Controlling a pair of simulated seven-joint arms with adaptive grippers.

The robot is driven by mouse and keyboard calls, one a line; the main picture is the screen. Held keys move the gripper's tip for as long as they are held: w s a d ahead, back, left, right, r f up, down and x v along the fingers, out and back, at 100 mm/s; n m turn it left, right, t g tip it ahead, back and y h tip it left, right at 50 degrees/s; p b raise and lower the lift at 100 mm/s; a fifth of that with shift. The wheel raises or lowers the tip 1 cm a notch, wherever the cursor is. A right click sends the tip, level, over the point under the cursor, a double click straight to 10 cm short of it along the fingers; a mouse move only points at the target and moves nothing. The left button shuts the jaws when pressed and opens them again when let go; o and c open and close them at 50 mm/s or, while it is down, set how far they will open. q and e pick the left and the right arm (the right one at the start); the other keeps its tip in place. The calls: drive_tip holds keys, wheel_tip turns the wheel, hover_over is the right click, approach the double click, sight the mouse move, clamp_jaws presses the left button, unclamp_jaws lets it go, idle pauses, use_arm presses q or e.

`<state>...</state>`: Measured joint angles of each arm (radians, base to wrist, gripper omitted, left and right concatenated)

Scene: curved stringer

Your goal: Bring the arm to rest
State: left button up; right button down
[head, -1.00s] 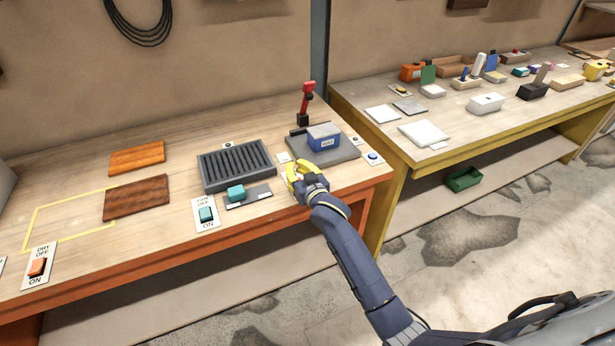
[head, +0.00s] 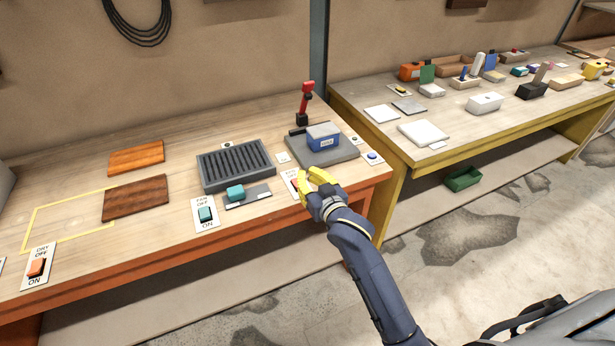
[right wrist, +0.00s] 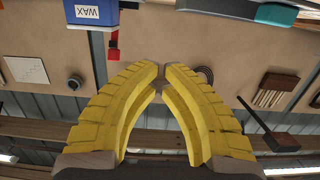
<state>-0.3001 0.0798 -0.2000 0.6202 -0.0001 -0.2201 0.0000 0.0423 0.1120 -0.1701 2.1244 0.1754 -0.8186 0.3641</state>
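My right arm (head: 372,268) reaches in from the lower right. Its yellow right gripper (head: 314,178) is at the front edge of the orange-framed bench, beside a white switch plate (head: 289,176) that it partly covers. In the right wrist view the gripper's curved fingers (right wrist: 162,70) come together at the tips with nothing between them. My left gripper is not in view.
On the bench (head: 255,120) are a blue wax box (head: 323,136) on a grey plate, a slotted dark tray (head: 236,165), a teal block (head: 236,193) and two wooden boards (head: 136,198). A yellow-framed bench (head: 465,135) stands right.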

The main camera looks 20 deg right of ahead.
drive_tip(key=shift+f, duration=0.1)
drive_tip(key=s+d+f+n+g+h, duration=0.2)
drive_tip(key=s+d+f+g, duration=0.3)
drive_tip(key=s, duration=0.6)
drive_tip(key=s+d+f+n+g+h, duration=0.15)
drive_tip(key=s+d+f+h, duration=0.35)
drive_tip(key=s, duration=0.6)
drive_tip(key=s+d+f+n+g, duration=0.25)
drive_tip(key=s+f, duration=0.45)
drive_tip(key=s, duration=0.4)
drive_tip(key=s+a+f+g+y, duration=0.1)
drive_tip(key=a+f+y, duration=0.15)
drive_tip(key=f, duration=1.25)
drive_tip(key=s+a+f+g+y, duration=0.1)
drive_tip(key=a+f+g, duration=0.15)
drive_tip(key=f, duration=1.25)
drive_tip(key=s+f+m+g+y, duration=0.1)
drive_tip(key=s+f+m+g, duration=0.1)
drive_tip(key=s+f, duration=1.9)
drive_tip(key=shift+s+a+f+m, duration=0.2)
drive_tip(key=shift+s+m, duration=0.35)
drive_tip(key=shift+m, duration=0.25)
drive_tip(key=shift+g+y, duration=0.25)
